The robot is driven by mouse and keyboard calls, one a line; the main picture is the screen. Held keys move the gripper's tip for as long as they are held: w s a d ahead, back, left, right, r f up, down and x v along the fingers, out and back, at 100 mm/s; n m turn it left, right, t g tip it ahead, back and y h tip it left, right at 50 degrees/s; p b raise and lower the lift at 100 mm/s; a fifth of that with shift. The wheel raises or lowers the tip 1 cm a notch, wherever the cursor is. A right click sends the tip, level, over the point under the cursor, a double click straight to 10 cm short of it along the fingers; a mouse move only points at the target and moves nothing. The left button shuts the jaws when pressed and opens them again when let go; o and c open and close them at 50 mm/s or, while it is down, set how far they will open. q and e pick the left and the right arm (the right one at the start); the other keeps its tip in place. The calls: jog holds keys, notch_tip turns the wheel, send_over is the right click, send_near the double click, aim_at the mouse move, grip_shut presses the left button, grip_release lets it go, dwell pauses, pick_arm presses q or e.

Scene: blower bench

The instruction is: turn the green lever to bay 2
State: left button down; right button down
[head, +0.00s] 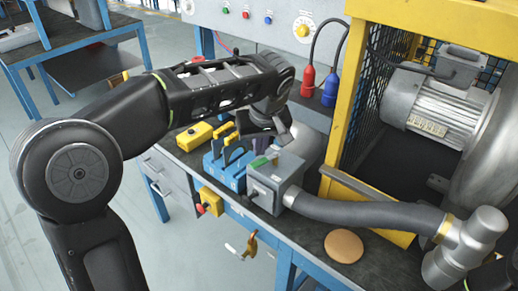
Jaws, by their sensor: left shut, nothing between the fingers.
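The green lever (259,162) shows as a small green piece on top of a grey box (275,180) on the bench. Its exact pointing direction is hard to make out, and bay markings cannot be read. My left gripper (282,143) is shut and empty, pointing down just above and behind the lever, close to the box top. I cannot tell whether its fingertips touch the lever. My left arm crosses from the left above the bench. My right gripper is not in view.
A grey hose (365,212) runs right from the box to a metal elbow. Blue holders (228,168) and a yellow pendant box (195,136) stand left of it. A yellow-framed cage (352,75) with the blower is at the right. A round tan disc (344,246) lies in front.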

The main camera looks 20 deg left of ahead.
aim_at(261, 163)
pick_arm(q)
jog(key=v, duration=0.6)
jog(key=shift+s+d+r, duration=0.1)
jog(key=shift+r, duration=0.05)
jog(key=shift+s, duration=0.1)
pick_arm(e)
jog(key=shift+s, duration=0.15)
